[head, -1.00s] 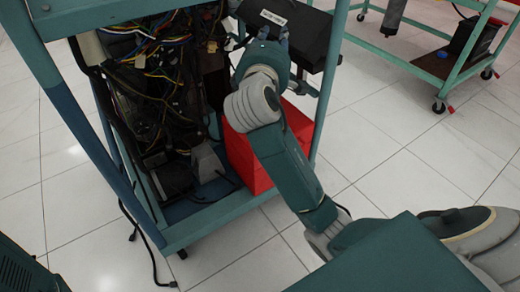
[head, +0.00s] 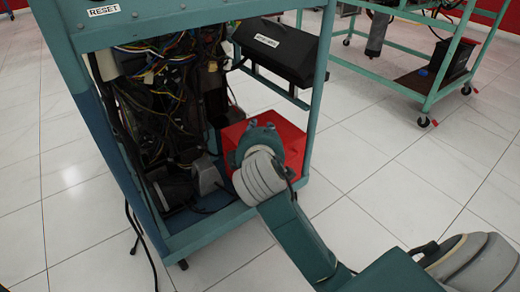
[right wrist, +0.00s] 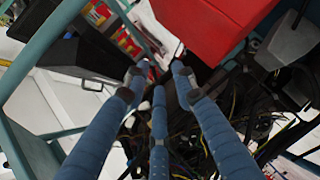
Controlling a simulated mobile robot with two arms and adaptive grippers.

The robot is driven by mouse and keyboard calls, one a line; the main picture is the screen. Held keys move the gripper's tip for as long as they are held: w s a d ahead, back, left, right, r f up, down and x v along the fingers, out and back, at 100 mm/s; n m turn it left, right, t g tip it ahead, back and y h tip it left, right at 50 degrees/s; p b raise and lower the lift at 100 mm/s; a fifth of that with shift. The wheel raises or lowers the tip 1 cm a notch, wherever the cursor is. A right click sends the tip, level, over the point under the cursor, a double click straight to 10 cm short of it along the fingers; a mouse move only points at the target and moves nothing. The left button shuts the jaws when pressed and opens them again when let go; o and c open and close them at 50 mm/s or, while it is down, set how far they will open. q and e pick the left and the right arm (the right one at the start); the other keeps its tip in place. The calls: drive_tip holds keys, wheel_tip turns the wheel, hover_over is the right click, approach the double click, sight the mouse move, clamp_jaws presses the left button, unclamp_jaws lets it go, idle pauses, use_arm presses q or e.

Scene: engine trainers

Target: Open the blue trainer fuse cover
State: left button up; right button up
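The blue trainer is a teal-framed stand (head: 62,62) with open wiring. Its fuse cover, a black sloped box (head: 285,50) with a white label, sits at the upper right inside the frame. In the right wrist view the black box (right wrist: 85,48) is at upper left. My right gripper (head: 262,135) is below the cover, in front of a red box. Its fingers (right wrist: 157,72) are extended and apart, with nothing between them. My left gripper is out of view.
The red box (head: 285,160) stands on the trainer's lower shelf, and also shows in the wrist view (right wrist: 210,22). Loose wires (head: 160,75) hang left of the cover. The right frame post (head: 323,60) stands beside it. Another teal stand (head: 435,95) is behind. White floor is clear at right.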

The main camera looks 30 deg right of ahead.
drive_tip(key=shift+m+g+y, duration=0.3)
drive_tip(key=shift+y, duration=0.2)
drive_tip(key=shift+s+a+f, duration=0.2)
drive_tip(key=shift+s+f, duration=0.15)
drive_tip(key=shift+f, duration=0.3)
drive_tip(key=shift+s+a+f, duration=0.2)
drive_tip(key=shift+s+f, duration=0.1)
drive_tip(key=shift+f, duration=0.35)
drive_tip(key=shift+s+a+f, duration=0.2)
drive_tip(key=shift+s+f, duration=0.15)
drive_tip(key=shift+f, duration=0.3)
